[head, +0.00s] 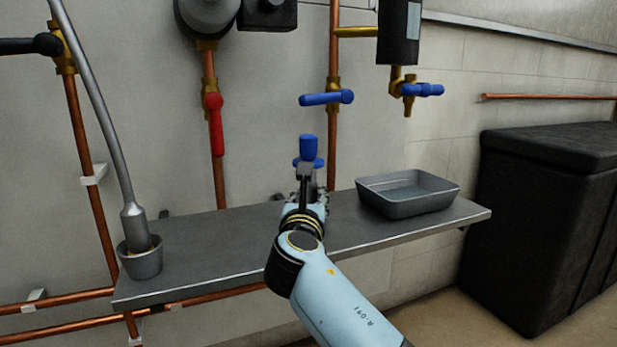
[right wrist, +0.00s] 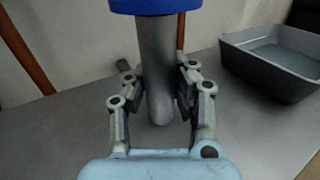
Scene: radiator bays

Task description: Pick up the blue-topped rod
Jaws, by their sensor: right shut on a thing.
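The blue-topped rod shows its blue top (head: 308,146) above my right gripper (head: 307,183) in the head view. In the right wrist view, its grey shaft (right wrist: 156,70) stands between the fingers of my right gripper (right wrist: 159,95), with the blue top (right wrist: 153,5) cut off at the upper edge. The right gripper is shut on the shaft. The shaft's rounded lower end shows below the fingers. I cannot tell whether it touches the shelf. My left gripper is not in view.
A grey shelf (head: 222,250) runs along the wall. A grey tray (head: 405,207) stands on it at the right, and a small grey cup (head: 143,263) with a hose end stands at the left. Copper pipes, a red-handled valve (head: 215,125) and blue-handled valves (head: 326,98) are behind and above.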

